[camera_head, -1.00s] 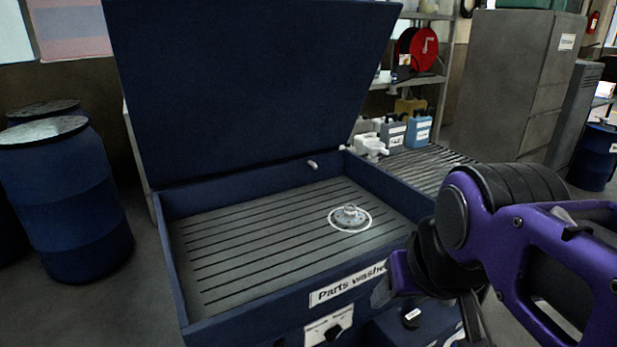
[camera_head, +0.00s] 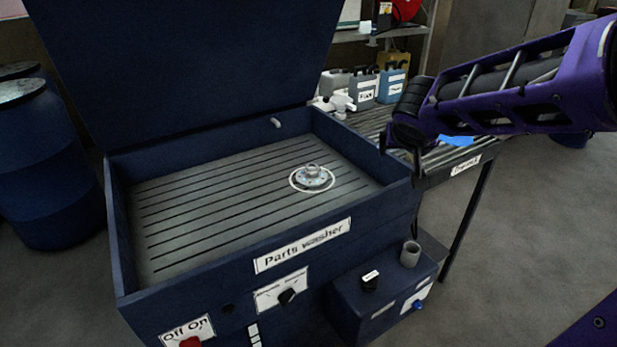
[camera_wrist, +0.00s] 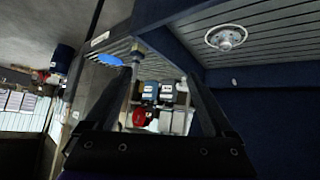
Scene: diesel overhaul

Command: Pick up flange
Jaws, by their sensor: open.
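The flange (camera_head: 312,176) is a small silvery metal disc with a raised hub. It lies inside a white ring on the slatted floor of the blue parts washer (camera_head: 235,277), right of the middle. It also shows in the wrist view (camera_wrist: 226,38) at the upper right, apart from the jaws. My gripper (camera_wrist: 150,85) is open, with its two dark fingers spread wide and no part held between them. In the head view my purple arm reaches in from the right, and its end is beside the washer's right wall, above and right of the flange.
The washer's lid (camera_head: 190,60) stands open behind the tray. A slatted bench (camera_head: 440,160) adjoins on the right, with several bottles (camera_head: 365,85) at its back. A blue box (camera_head: 385,290) stands at the washer's front right. Blue drums (camera_head: 45,165) stand left.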

